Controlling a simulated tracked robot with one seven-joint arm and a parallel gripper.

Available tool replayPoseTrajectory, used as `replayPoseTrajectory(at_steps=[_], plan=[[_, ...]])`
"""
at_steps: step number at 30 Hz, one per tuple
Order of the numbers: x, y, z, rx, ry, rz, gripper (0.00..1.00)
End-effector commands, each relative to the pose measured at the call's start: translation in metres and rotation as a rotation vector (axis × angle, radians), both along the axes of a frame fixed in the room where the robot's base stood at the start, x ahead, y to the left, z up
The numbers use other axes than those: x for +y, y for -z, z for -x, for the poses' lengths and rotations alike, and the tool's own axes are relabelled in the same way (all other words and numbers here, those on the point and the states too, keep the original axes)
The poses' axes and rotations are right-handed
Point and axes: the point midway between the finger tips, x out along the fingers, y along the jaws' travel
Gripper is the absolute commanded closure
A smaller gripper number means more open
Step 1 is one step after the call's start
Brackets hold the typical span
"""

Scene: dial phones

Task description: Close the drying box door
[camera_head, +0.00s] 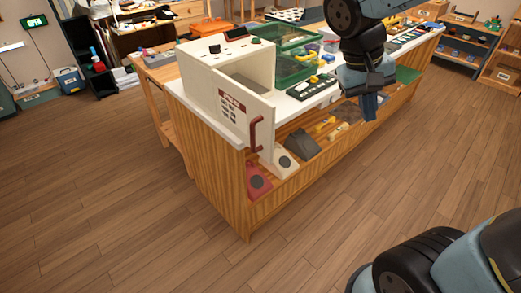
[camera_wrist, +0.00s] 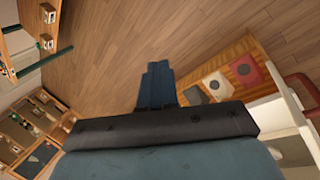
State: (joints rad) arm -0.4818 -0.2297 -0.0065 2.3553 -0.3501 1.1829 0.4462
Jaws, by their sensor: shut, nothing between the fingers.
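The drying box (camera_head: 217,80) is a cream box at the near left end of the workbench. Its door (camera_head: 244,118) stands open, swung out past the bench's front edge, with a label and a dark red handle (camera_head: 256,134) on it. In the wrist view the red handle (camera_wrist: 302,88) shows at the right edge. My gripper (camera_head: 370,107) is to the right of the door, in front of the bench, pointing down and apart from the handle. Its blue fingers (camera_wrist: 158,80) are together with nothing between them.
The workbench (camera_head: 197,138) has a lower shelf with dial phones in red (camera_head: 258,180), cream (camera_head: 286,161) and dark grey (camera_head: 302,144). Green crates (camera_head: 289,67) and a black tray (camera_head: 312,87) sit on its top. The wooden floor (camera_head: 130,190) in front is clear.

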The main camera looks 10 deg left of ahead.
Motion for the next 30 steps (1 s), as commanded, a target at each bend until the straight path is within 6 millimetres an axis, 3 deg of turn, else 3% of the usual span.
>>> replayPoseTrajectory(at_steps=[8, 16, 23, 30], plan=[[0.058, 0.035, -0.018, 0.058, -0.091, 0.275, 1.00], [0.123, 0.070, -0.023, -0.001, -0.196, 0.547, 1.00], [0.185, 0.103, -0.015, -0.129, -0.303, 0.758, 1.00], [0.254, 0.145, 0.011, -0.343, -0.439, 0.943, 1.00]])
